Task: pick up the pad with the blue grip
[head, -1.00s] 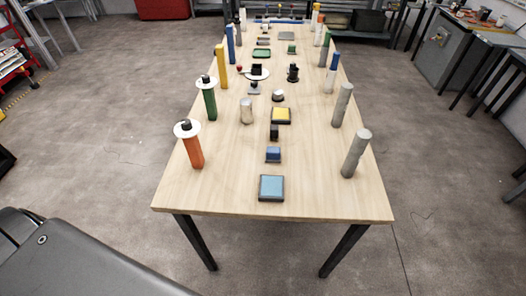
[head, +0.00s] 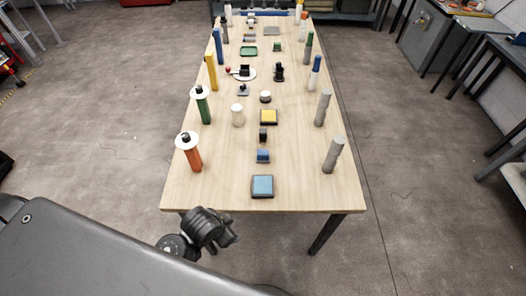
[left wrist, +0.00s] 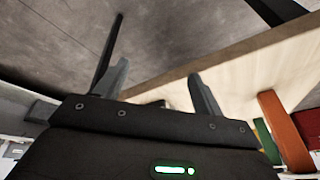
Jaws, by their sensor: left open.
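A small blue block-like item (head: 263,156) sits near the front middle of the table and looks like the pad with the blue grip; its details are too small to be sure. In front of it, nearer the edge, lies a square dark-framed pad with a light blue top (head: 262,186). Part of my dark left arm (head: 207,228) shows below the table's front left edge. In the left wrist view my left gripper (left wrist: 158,70) has its fingers apart and empty, below the tabletop. My right gripper is not in view.
The wooden table (head: 310,190) carries an orange post (head: 192,156) and a green post (head: 203,108) with white discs on the left, and grey posts (head: 333,155) on the right. A yellow-topped pad (head: 269,116) and a small black item (head: 263,135) stand in the middle row.

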